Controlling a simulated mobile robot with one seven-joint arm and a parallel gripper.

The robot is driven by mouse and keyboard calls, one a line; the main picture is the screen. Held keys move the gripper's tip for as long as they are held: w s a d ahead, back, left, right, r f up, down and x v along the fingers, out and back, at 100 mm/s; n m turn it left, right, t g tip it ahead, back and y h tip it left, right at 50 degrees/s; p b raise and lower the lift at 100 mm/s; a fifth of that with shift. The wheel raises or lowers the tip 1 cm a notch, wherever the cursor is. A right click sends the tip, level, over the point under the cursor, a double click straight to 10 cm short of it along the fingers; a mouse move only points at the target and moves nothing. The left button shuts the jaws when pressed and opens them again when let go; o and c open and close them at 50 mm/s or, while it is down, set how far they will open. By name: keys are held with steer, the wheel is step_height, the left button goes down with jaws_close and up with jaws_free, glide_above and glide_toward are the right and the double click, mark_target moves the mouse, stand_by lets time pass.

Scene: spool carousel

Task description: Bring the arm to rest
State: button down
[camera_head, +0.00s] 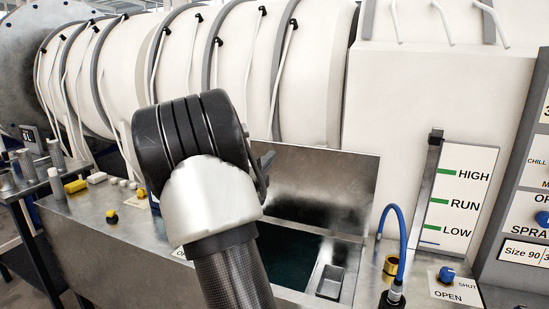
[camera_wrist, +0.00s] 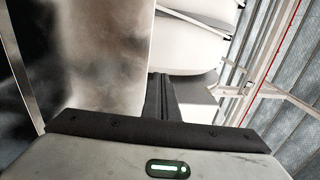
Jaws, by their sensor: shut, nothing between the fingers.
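My arm rises from the bottom middle of the head view, with a dark carbon tube, a pale joint and a black ribbed joint. The arm is in front of the steel tank, and most of my gripper is hidden behind it there. In the wrist view my gripper (camera_wrist: 160,88) shows as dark fingers closed together in the middle. It is shut and empty. A mottled metal surface fills the left of the wrist view, and I cannot tell how far it is from the fingers.
A steel tank (camera_head: 325,165) with dark liquid is behind my arm. A large white ribbed drum (camera_head: 185,55) spans the back. A blue hose (camera_head: 402,232), a brass ring and a HIGH/RUN/LOW gauge (camera_head: 458,200) stand at right. Small yellow parts lie on the left ledge.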

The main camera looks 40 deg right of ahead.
steer(key=shift+s+a, duration=0.2)
steer(key=shift+a, duration=0.2)
steer(key=w+a+r+n+t+y+p, duration=0.2)
steer(key=a+r+n+y, duration=0.15)
steer(key=a, duration=0.25)
steer(key=w+a+r+n+t+y+p, duration=0.1)
steer(key=a+r+n+t+y+p, duration=0.1)
steer(key=a+n+y, duration=0.4)
steer(key=s+a+r+n+y+p, duration=0.1)
steer(key=s+a+n+y, duration=0.15)
steer(key=a, duration=0.35)
steer(key=s+a+r+n+g+y+p, duration=0.1)
steer(key=s+a+n+y, duration=0.1)
steer(key=s+a+n, duration=0.3)
steer(key=a+r+n+y+p, duration=0.1)
steer(key=a+n+y+p, duration=0.1)
steer(key=a, duration=0.5)
steer(key=s+a+f+n+g+p, duration=0.1)
steer(key=s+a+n+g+p, duration=0.1)
steer(key=s, duration=0.9)
steer(key=s+a+f+n+g+y+p, duration=0.1)
steer(key=s+a+n+g, duration=0.3)
steer(key=s+n, duration=0.5)
steer(key=s+a, duration=0.1)
steer(key=s, duration=0.2)
steer(key=shift+s+a+n+p, duration=0.25)
steer(key=shift+a+n+p, duration=0.05)
steer(key=shift+a+p, duration=0.1)
steer(key=shift+d, duration=0.1)
